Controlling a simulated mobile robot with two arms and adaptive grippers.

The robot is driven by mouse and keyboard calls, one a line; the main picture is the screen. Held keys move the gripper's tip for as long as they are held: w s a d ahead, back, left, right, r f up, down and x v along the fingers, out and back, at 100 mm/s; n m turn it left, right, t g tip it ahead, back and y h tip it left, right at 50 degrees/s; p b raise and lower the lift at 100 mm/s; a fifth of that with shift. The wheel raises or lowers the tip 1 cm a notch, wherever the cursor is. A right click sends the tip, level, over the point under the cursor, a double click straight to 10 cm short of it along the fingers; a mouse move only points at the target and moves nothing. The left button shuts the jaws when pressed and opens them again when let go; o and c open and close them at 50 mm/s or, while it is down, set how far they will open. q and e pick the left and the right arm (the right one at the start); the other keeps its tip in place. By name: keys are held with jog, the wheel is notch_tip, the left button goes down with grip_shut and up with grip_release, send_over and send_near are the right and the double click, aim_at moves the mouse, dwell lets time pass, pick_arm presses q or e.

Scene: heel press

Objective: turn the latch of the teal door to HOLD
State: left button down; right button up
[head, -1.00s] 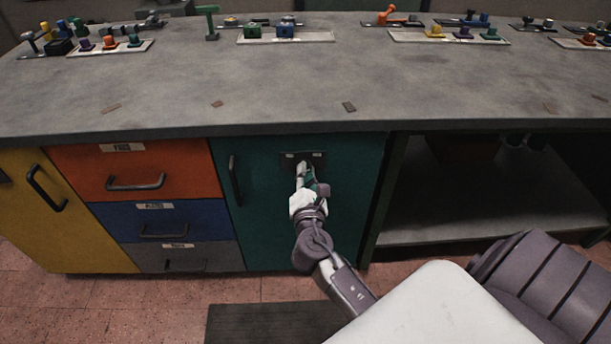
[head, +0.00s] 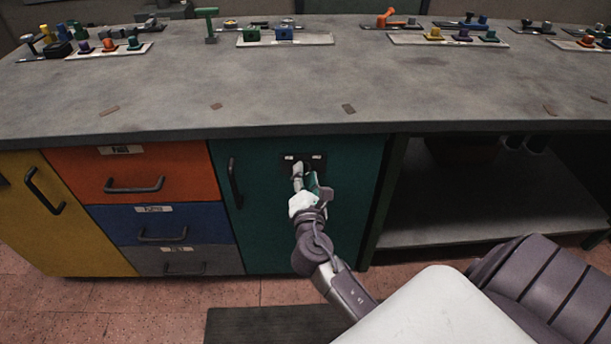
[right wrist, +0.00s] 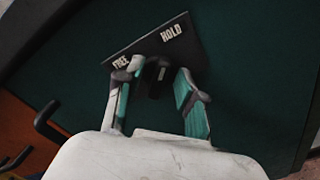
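The teal door (head: 345,215) is closed in the cabinet front under the counter. Its black latch plate (head: 288,166) sits near the top. In the right wrist view the plate (right wrist: 185,48) bears the words FREE, at left, and HOLD, at right. The dark latch knob (right wrist: 155,82) stands out below these words. My right gripper (right wrist: 154,84) is open, with one finger on each side of the knob. The left finger is nearer to the knob; contact is unclear. The fingertips partly cover the plate, and which word the latch points to is unclear. My left gripper is not in view.
The teal door's dark handle (head: 234,182) is left of the latch. Orange (head: 190,170), blue and grey drawers and a yellow door (head: 85,235) lie further left. An open shelf bay (head: 450,225) is at right. The counter edge (head: 300,130) overhangs above.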

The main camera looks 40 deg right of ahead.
jog(key=v, duration=1.2)
jog(key=shift+f, duration=0.1)
dwell(0.6)
